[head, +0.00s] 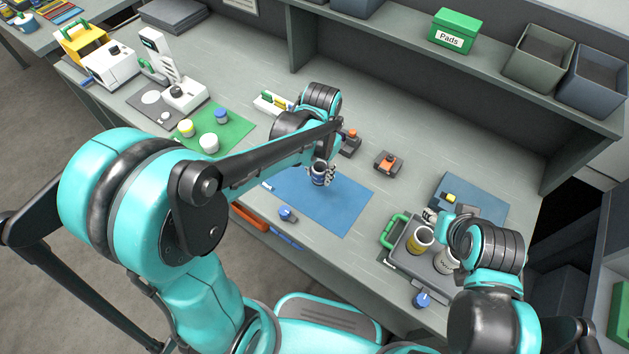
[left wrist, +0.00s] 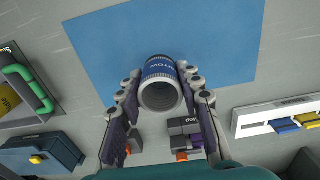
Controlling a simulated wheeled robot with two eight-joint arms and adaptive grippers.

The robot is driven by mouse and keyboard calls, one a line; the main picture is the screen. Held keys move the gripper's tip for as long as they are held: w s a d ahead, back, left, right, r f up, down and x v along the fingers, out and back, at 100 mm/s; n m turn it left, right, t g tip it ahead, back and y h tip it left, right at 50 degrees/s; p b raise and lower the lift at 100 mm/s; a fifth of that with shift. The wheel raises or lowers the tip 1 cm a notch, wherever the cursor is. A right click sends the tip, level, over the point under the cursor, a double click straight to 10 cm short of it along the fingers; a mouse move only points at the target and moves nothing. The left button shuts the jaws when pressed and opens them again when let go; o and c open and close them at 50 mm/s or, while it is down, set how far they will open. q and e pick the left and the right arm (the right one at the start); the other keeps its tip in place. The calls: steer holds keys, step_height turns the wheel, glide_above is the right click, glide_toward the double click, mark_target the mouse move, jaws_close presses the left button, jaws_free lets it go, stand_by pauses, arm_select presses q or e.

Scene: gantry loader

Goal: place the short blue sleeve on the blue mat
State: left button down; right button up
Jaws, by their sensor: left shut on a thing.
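The short blue sleeve (head: 319,175) is in my left gripper (head: 323,170), over the far part of the blue mat (head: 335,208). In the left wrist view, the sleeve (left wrist: 161,84) sits between the two fingers (left wrist: 160,100), with its open grey end toward the camera and white lettering on its blue side. The blue mat (left wrist: 200,35) fills the background behind it. I cannot tell whether the sleeve touches the mat. My right gripper (head: 436,216) is by the grey tray at the right; its fingers are too small and partly hidden to read.
A grey tray (head: 398,257) with a green handle holds yellow and white cylinders. A blue-knobbed part (head: 287,214) lies by the mat's near left edge. Orange-and-black parts (head: 388,162) stand beyond the mat. A green mat (head: 233,129) with several jars is at left.

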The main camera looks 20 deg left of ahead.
arm_select(q)
steer(key=shift+w+a+f, duration=0.15)
steer(key=shift+a+f, duration=0.3)
steer(key=shift+a, duration=0.3)
steer(key=shift+f+b, duration=1.05)
steer(key=shift+f, duration=0.95)
steer(key=shift+f, duration=0.1)
steer(key=c, duration=1)
jaws_free()
